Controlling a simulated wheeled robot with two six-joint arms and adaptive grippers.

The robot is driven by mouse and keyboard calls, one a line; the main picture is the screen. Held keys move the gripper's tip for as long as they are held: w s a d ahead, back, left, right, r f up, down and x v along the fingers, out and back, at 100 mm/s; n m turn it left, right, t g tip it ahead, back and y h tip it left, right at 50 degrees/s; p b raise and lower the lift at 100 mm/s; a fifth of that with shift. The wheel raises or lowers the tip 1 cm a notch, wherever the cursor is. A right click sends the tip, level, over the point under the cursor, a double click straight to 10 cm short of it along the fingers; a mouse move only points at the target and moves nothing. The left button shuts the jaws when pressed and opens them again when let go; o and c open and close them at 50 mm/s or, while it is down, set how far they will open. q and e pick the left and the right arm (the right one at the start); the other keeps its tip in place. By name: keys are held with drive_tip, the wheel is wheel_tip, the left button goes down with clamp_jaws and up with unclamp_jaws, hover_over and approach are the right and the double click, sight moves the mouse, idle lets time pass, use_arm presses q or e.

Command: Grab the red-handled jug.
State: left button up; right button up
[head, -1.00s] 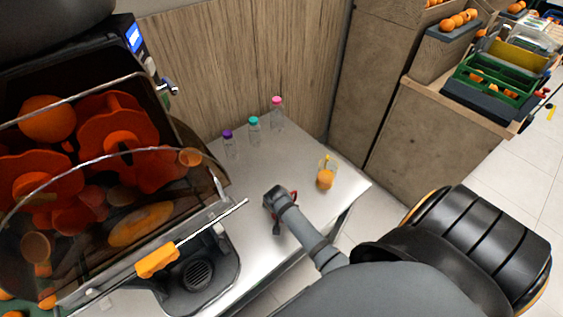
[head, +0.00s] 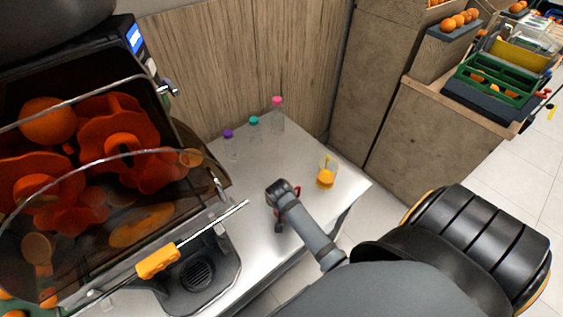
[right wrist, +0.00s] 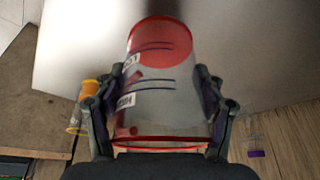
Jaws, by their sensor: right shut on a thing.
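The clear jug (right wrist: 150,100) with red base and rim and dark measuring lines fills the middle of the right wrist view. My right gripper (right wrist: 158,108) has a finger on each side of it and is shut on its body. In the head view my right gripper (head: 279,210) is over the metal table and hides most of the jug; a bit of red (head: 297,192) shows beside it. I cannot tell whether the jug touches the table. My left gripper is not in view.
A yellow-orange glass (head: 327,175) stands to the right on the metal table (head: 250,180). Bottles with purple (head: 229,134), teal (head: 254,120) and pink (head: 277,101) caps stand at the back.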

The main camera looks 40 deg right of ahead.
drive_tip(key=s+r+b, duration=0.1)
drive_tip(key=s+r, duration=0.7)
drive_tip(key=s, duration=0.5)
drive_tip(key=shift+a+r, duration=0.25)
